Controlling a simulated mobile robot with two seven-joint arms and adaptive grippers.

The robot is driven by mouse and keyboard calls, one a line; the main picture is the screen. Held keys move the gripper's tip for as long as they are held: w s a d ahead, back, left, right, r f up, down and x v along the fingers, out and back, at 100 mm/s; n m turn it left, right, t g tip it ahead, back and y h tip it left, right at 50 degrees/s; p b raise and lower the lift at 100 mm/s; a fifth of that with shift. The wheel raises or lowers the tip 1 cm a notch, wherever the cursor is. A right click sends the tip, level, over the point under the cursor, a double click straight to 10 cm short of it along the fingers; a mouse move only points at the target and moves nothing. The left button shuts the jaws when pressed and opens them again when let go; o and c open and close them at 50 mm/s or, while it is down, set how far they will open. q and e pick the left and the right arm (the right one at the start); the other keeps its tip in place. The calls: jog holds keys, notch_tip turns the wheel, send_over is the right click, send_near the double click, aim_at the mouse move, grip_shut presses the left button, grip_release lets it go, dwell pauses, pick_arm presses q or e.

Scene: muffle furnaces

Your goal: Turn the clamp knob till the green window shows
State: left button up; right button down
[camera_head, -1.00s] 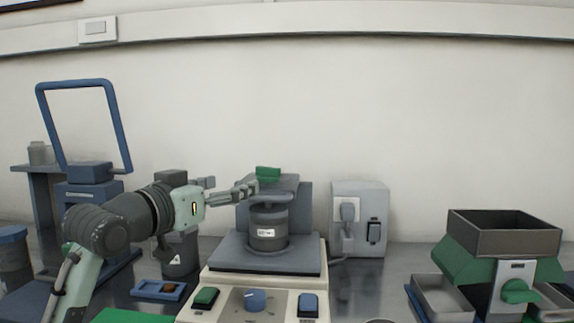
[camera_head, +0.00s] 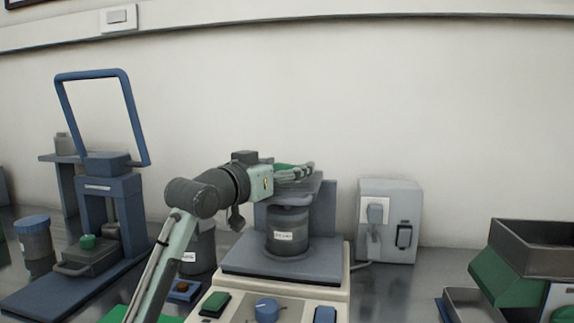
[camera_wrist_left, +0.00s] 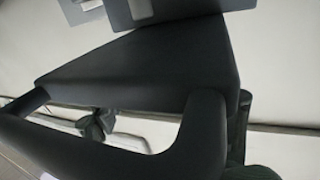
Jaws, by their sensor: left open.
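The green clamp knob (camera_head: 281,166) sits on top of the grey clamp over the labelled dark jar (camera_head: 284,242), partly hidden by my left gripper. My left gripper (camera_head: 308,170) is open at the clamp top, its fingers reaching right beside the knob; I cannot tell whether they touch it. The jar stands upright on a grey platform (camera_head: 240,262) above a cream base. In the left wrist view, large dark parts fill the middle, and I cannot tell what they are. I see no green window. My right gripper is out of view.
A blue knob (camera_head: 266,310) and a green button (camera_head: 215,304) are on the base's front. A grey socket box (camera_head: 390,205) stands to the right. A blue-framed press (camera_head: 105,187) and a blue-lidded jar (camera_head: 36,240) stand left. A green-sided hopper (camera_head: 505,280) is at far right.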

pick_arm(q)
jog(key=shift+w+d, duration=0.1)
jog(key=shift+w, duration=0.05)
jog(key=shift+c, duration=0.4)
jog(key=c, duration=1.1)
jog(key=shift+f, duration=0.1)
jog(key=shift+m+h, duration=0.3)
jog(key=shift+h, duration=0.1)
